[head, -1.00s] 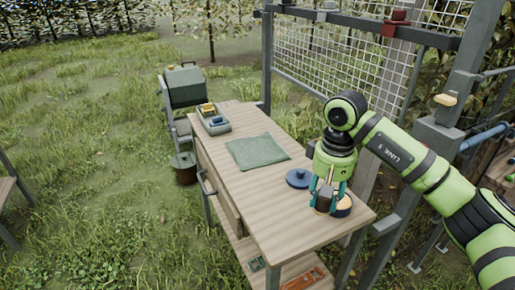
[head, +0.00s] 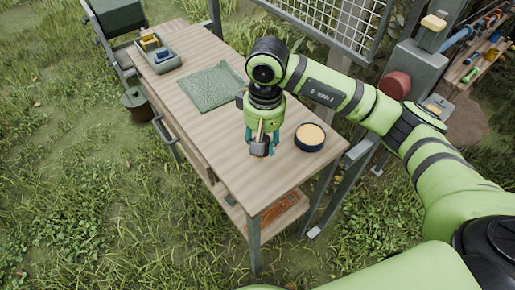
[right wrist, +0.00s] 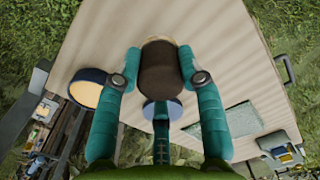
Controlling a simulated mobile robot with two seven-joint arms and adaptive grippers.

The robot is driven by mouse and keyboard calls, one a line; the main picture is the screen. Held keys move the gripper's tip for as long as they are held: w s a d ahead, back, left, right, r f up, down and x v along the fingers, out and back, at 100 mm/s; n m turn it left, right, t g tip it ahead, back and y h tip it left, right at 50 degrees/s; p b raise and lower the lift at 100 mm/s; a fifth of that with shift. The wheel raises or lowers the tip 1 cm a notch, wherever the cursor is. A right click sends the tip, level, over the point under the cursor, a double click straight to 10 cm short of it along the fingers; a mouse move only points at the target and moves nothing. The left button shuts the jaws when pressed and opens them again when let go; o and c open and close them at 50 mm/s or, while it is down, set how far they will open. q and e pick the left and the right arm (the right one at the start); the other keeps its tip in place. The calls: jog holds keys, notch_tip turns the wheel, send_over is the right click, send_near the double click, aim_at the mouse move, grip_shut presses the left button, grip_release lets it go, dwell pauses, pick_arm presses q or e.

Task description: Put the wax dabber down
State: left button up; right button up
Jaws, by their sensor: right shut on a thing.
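The wax dabber (head: 258,150) is held in my right gripper (head: 263,143), low over the workbench (head: 222,138). A blue round lid (right wrist: 175,110) shows partly behind the gripper in the wrist view. My left gripper is not in view.
A green cloth (head: 208,88) lies flat farther back on the bench. Behind it is a grey tray (head: 165,64) with yellow and blue blocks. A mesh panel (head: 330,20) and posts stand along the bench's right side. The front bench top is bare.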

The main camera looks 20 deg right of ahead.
aim_at(259, 158)
jog(key=shift+s+a+f+p, duration=0.35)
jog(key=shift+s+a+f, duration=0.3)
jog(key=shift+f, duration=0.2)
notch_tip(259, 158, down, 3)
jog(key=shift+d+f+p, duration=0.1)
jog(key=shift+p, duration=0.5)
jog(key=shift+f, duration=0.15)
jog(key=shift+f+b, duration=0.2)
jog(key=shift+b, duration=0.15)
jog(key=o, duration=1.1)
jog(key=shift+r, duration=0.1)
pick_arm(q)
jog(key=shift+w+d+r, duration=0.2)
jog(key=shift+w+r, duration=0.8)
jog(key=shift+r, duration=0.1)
